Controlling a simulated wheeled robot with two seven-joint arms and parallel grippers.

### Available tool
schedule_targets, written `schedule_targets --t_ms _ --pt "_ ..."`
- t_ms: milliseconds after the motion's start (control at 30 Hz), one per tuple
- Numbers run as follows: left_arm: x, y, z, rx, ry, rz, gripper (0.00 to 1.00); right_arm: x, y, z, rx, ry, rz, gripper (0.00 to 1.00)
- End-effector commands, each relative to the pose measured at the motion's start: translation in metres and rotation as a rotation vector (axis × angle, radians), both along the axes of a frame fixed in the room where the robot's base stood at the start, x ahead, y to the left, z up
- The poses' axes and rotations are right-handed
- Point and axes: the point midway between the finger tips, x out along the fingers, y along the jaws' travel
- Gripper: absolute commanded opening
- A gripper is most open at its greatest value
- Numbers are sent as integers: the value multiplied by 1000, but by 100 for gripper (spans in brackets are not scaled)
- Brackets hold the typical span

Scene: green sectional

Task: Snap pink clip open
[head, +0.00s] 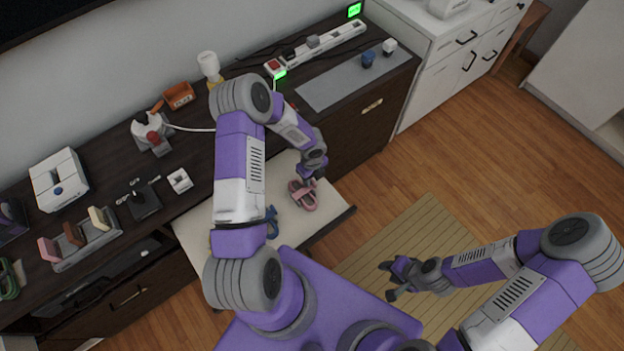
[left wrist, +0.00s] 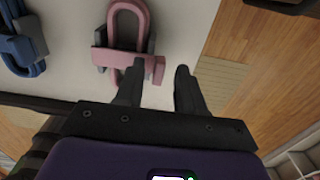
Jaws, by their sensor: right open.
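The pink clip (head: 303,196) lies on a pale low surface (head: 305,233) in front of the dark cabinet. In the left wrist view the pink clip (left wrist: 128,28) shows a rounded loop and a flat crossbar, with grey parts beside it. My left gripper (head: 314,177) is just beside the clip in the head view. In the left wrist view its fingers (left wrist: 160,70) are apart with nothing held between them; one overlaps the crossbar's right part, and contact cannot be told. My right gripper (head: 385,281) is open and empty over the floor mat.
A blue clip (head: 271,222) lies left of the pink one and shows in the left wrist view (left wrist: 22,48). The dark cabinet top (head: 196,145) holds a power strip (head: 330,43), a white box (head: 59,180) and several small items. The striped mat (head: 425,225) is clear.

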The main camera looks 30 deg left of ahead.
Motion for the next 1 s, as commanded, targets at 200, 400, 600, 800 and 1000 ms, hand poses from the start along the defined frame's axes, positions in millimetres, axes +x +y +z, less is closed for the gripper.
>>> schedule_targets --t_ms 200,400,600,800,1000 --pt "0 0 -11 -1 0 1 38 0 0 -3 0 0 0 43" --pt "0 0 -11 -1 -1 1 38 0 0 -3 0 0 0 43" --pt "0 0 -11 -1 -1 2 8 0 0 -3 0 0 0 43" --pt "0 0 -11 -1 -1 2 0 0 0 -3 0 0 0 43" --pt "0 0 -11 -1 -1 2 0 0 0 -3 0 0 0 43"
